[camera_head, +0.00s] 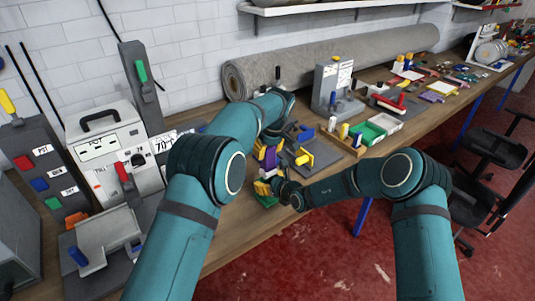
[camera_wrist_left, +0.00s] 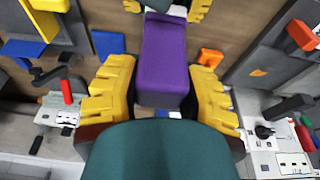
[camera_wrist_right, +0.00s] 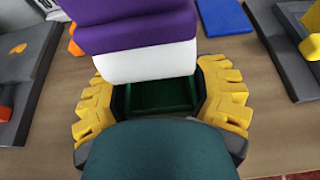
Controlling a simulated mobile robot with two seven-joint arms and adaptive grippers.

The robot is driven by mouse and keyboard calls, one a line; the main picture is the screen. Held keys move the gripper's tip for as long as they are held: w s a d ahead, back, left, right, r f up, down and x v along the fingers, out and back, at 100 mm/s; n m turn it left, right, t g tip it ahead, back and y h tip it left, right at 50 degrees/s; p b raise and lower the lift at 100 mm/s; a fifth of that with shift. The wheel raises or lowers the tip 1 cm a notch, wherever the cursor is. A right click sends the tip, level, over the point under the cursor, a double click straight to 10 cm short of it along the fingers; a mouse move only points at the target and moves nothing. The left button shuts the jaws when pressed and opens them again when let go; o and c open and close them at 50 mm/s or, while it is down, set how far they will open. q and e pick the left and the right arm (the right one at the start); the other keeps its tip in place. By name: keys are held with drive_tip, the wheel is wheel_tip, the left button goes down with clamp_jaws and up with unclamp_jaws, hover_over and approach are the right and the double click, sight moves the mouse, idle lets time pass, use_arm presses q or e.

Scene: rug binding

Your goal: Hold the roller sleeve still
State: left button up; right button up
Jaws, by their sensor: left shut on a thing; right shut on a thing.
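The roller sleeve seems to be the upright purple block with a white band at its lower end. It stands on the workbench in the head view (camera_head: 267,158). Its purple part fills the middle of the left wrist view (camera_wrist_left: 163,62). My left gripper (camera_head: 268,148) is shut around the purple upper part. A green piece (camera_wrist_right: 160,95) shows below the white band. The exact finger contacts are partly hidden.
A grey rolled rug (camera_head: 330,62) lies along the wall behind. A white machine (camera_head: 115,150) stands at left. A grey plate with a yellow handle (camera_head: 310,155) and a green tray (camera_head: 365,135) are to the right. The bench's front edge is close to my right arm.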

use_arm(q)
drive_tip(key=shift+r, duration=1.3)
use_arm(e)
drive_tip(key=o, duration=1.4)
